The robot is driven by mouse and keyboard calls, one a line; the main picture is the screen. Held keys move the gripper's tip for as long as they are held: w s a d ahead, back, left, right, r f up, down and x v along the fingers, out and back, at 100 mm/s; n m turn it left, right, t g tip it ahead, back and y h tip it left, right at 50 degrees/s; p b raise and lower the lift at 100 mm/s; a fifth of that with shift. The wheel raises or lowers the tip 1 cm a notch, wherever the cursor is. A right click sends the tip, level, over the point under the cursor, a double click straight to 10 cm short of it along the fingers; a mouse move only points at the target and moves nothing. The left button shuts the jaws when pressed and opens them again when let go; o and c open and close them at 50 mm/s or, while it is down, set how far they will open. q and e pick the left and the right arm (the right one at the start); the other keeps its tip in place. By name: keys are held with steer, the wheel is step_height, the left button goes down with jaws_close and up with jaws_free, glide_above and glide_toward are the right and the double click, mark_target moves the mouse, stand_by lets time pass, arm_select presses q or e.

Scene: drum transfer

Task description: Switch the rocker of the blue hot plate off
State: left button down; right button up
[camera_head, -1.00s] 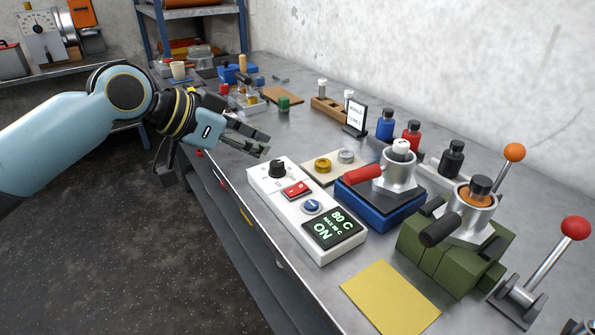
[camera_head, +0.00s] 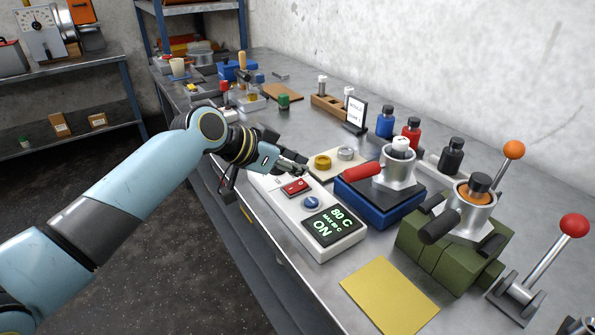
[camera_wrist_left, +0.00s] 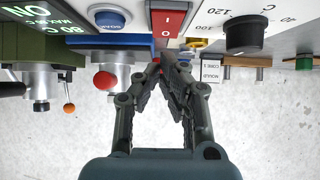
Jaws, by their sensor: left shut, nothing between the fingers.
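The blue hot plate (camera_head: 378,221) stands on the bench with a metal pot with a red handle (camera_head: 361,173) on it. In front of it lies a white control box (camera_head: 282,219) with a red rocker (camera_head: 296,187), a blue round button (camera_head: 311,202) and a display (camera_head: 330,224) reading 80 C and ON. My left gripper (camera_head: 301,164) is shut and empty, over the far end of the box beside the rocker. In the left wrist view its fingertips (camera_wrist_left: 170,60) are just short of the red rocker (camera_wrist_left: 168,21); touching cannot be told. The dial (camera_wrist_left: 245,34) is hidden in the head view.
A green stand (camera_head: 446,256) with another pot and a red-knobbed lever (camera_head: 575,226) are at the right. A yellow sheet (camera_head: 389,297) lies in front. Bottles (camera_head: 411,131) and a sign (camera_head: 355,111) stand behind the hot plate.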

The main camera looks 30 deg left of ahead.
mark_target(296, 186)
arm_select(q)
steer(key=shift+w+f, duration=0.1)
steer(key=shift+f, duration=0.75)
steer(key=shift+w+d+p, duration=0.1)
steer(key=shift+p, duration=0.4)
steer(key=shift+f+g, duration=0.25)
steer(key=shift+g, duration=0.05)
